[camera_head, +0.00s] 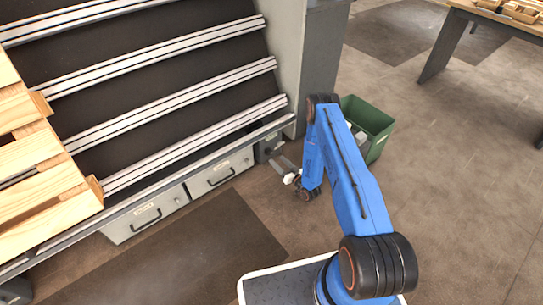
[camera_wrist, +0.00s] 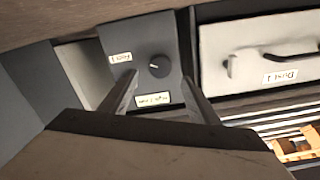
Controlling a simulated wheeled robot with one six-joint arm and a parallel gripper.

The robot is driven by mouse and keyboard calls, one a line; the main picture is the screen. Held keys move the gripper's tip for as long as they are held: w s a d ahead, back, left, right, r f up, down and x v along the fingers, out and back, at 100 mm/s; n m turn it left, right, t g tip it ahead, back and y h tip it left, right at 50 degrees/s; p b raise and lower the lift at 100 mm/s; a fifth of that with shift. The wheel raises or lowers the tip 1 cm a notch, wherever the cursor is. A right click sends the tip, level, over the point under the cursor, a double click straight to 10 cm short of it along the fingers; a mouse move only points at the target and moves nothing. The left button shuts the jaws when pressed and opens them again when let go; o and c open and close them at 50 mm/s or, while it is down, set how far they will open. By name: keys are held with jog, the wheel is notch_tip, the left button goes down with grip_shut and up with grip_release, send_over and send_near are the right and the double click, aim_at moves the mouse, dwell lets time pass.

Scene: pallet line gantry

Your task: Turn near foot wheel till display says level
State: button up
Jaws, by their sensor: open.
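The foot wheel, a small dark round knob (camera_wrist: 159,66), sits on a dark grey box face in the wrist view. A pale label (camera_wrist: 121,57) is beside it, and a small lit display (camera_wrist: 152,99) is on the same face; its text is upside down and too small to read surely. In the head view the dark box (camera_head: 268,147) stands low at the near end of the conveyor frame. My gripper (camera_wrist: 159,77) is open, with one finger either side of the knob in the picture. The fingers appear apart from it. My gripper also shows in the head view (camera_head: 290,179).
Light grey drawers with handles (camera_head: 222,174) line the frame beside the box. A wooden pallet (camera_head: 40,165) lies on the rails at left. A green bin (camera_head: 368,125) stands behind my arm. A table (camera_head: 490,18) is at top right. Floor is clear at right.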

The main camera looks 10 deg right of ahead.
aim_at(270, 153)
jog(key=x, duration=0.6)
jog(key=shift+w+a, duration=0.2)
jog(key=shift+w, duration=0.2)
jog(key=c, duration=1)
jog(key=shift+c, duration=0.2)
